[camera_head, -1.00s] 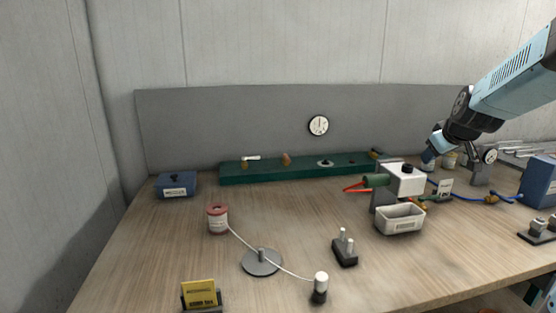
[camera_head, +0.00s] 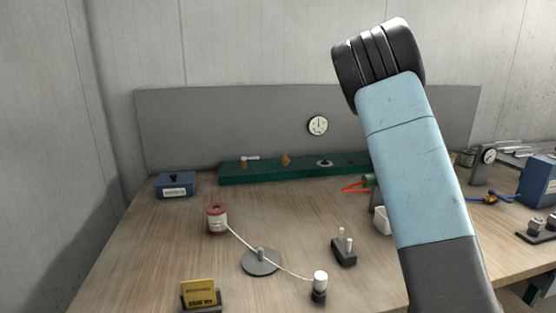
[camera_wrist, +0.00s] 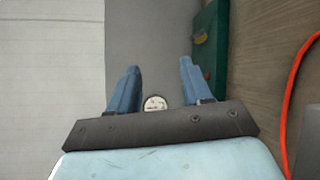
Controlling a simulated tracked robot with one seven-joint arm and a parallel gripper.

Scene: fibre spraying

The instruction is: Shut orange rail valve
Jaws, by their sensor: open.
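A dark green rail (camera_head: 240,176) lies along the back of the bench in the head view. On it, from the left, are a small orange-brown fitting with a white bar (camera_head: 250,157), an orange-brown piece (camera_head: 286,160) and a round grey piece (camera_head: 324,163). I cannot tell which one is the orange rail valve, or how its handle is set. My gripper (camera_wrist: 159,64) is open and empty in the wrist view, its blue fingers apart. The green rail (camera_wrist: 209,45) shows right of the fingers there. In the head view my arm hides my gripper and the rail's right end.
A round gauge (camera_head: 318,125) is on the grey back panel. A blue box (camera_head: 176,186), a red-and-white spool (camera_head: 217,219) with a white line, a grey disc stand (camera_head: 261,262) and a two-post block (camera_head: 344,250) stand on the bench. A red hose (camera_wrist: 292,90) shows in the wrist view.

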